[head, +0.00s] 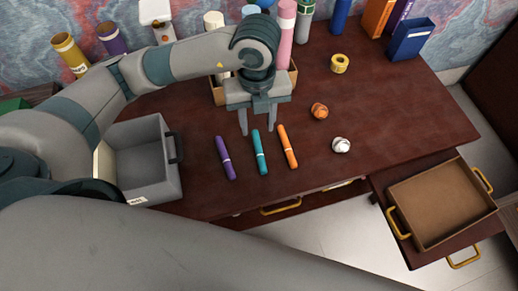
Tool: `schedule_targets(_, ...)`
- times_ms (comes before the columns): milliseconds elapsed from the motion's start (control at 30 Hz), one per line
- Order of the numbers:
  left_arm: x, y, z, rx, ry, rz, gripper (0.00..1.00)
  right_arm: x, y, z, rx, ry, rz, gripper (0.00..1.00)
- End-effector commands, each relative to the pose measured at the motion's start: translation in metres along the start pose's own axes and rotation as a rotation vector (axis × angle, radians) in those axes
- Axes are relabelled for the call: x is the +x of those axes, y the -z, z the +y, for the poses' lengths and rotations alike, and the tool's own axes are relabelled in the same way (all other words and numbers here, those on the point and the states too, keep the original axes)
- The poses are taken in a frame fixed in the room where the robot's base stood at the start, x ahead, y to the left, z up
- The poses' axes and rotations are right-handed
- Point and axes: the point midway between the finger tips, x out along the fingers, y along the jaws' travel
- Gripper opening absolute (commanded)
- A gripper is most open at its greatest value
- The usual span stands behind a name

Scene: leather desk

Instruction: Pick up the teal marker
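The teal marker (260,152) lies on the desk between a purple marker (225,158) and an orange marker (287,147). My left gripper (257,129) points down over the desk, just beyond the far end of the teal marker. Its two fingers are spread apart with nothing visible between them. I cannot tell how high the fingertips are above the desk. My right gripper is not in view.
A grey bin (150,185) with a dark handle stands left of the markers. A cardboard box (217,92) holding bottles is behind the gripper. An orange item (319,111), a white item (341,145) and yellow tape (340,63) lie to the right. A brown tray (455,238) is at lower right.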

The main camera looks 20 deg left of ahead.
Motion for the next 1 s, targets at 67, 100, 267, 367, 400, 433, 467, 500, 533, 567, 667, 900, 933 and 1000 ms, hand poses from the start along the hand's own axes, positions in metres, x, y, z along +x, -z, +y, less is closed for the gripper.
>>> schedule_targets(67, 0.011, 0.001, 0.0, -0.001, -0.001, 0.005, 0.38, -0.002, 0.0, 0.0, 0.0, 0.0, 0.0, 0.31)
schedule_targets(100, 0.017, 0.001, 0.0, -0.002, -0.001, 0.004, 0.38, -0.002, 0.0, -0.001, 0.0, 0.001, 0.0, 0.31)
schedule_targets(267, 0.04, 0.001, 0.001, -0.002, -0.004, 0.003, 0.38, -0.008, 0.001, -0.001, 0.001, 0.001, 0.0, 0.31)
schedule_targets(367, 0.056, 0.0, 0.0, -0.002, -0.002, 0.001, 0.38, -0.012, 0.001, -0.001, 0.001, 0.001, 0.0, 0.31)
schedule_targets(400, 0.061, 0.001, 0.0, 0.0, -0.003, 0.002, 0.38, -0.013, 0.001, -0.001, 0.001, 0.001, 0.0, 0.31)
schedule_targets(433, 0.065, 0.0, 0.0, -0.001, -0.002, 0.002, 0.38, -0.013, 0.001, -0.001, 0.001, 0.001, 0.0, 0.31)
schedule_targets(467, 0.068, 0.0, 0.0, -0.001, -0.001, 0.001, 0.38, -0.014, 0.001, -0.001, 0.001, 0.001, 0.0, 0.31)
schedule_targets(500, 0.071, 0.0, 0.0, -0.001, -0.001, 0.001, 0.38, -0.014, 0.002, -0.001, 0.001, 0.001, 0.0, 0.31)
schedule_targets(533, 0.073, 0.0, 0.0, -0.001, -0.001, 0.001, 0.38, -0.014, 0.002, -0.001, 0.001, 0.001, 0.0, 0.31)
schedule_targets(567, 0.074, 0.0, 0.0, 0.0, 0.0, 0.0, 0.38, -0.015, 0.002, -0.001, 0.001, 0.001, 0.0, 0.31)
schedule_targets(667, 0.076, 0.0, -0.001, 0.001, 0.001, -0.001, 0.38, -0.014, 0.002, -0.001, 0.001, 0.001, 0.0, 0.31)
schedule_targets(900, 0.076, 0.0, -0.001, 0.0, 0.001, -0.001, 0.38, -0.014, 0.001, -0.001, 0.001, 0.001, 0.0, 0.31)
schedule_targets(933, 0.076, 0.0, -0.001, 0.0, 0.001, -0.001, 0.38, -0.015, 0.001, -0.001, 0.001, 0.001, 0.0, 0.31)
schedule_targets(1000, 0.078, 0.0, -0.001, 0.0, 0.0, 0.0, 0.38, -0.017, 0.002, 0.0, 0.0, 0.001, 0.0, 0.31)
